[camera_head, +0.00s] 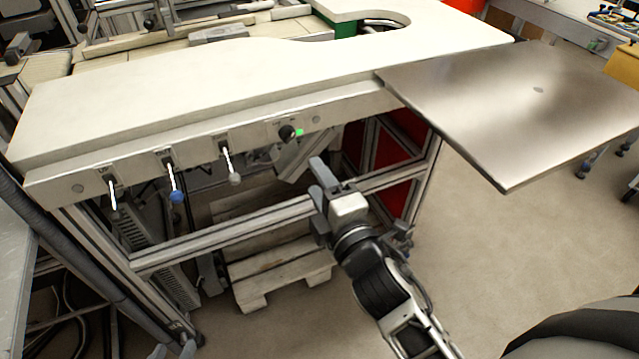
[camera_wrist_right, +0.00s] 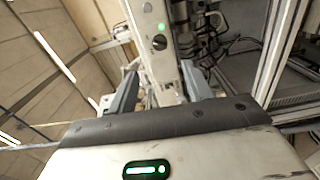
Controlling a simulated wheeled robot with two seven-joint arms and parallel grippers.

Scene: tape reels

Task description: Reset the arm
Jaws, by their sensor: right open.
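My right gripper (camera_head: 317,180) is in front of the bench's control panel, below the black knob (camera_head: 287,132) and green light (camera_head: 299,132). Its arm comes in from the lower right. In the right wrist view, its two grey fingers (camera_wrist_right: 160,85) stand apart with nothing held between them. The panel edge, with the same knob (camera_wrist_right: 159,43) and green light (camera_wrist_right: 162,28), shows beyond the fingers. At the bottom left of the head view, two small grey tips (camera_head: 173,351) just enter the picture. They look like my left gripper, but most of it is cut off.
A cream bench top (camera_head: 230,80) runs across the back, with several levers on its front panel. A metal plate (camera_head: 530,110) juts out at the right. Below are frame bars (camera_head: 220,235) and a wooden pallet (camera_head: 280,272). The floor (camera_head: 500,250) at lower right is clear.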

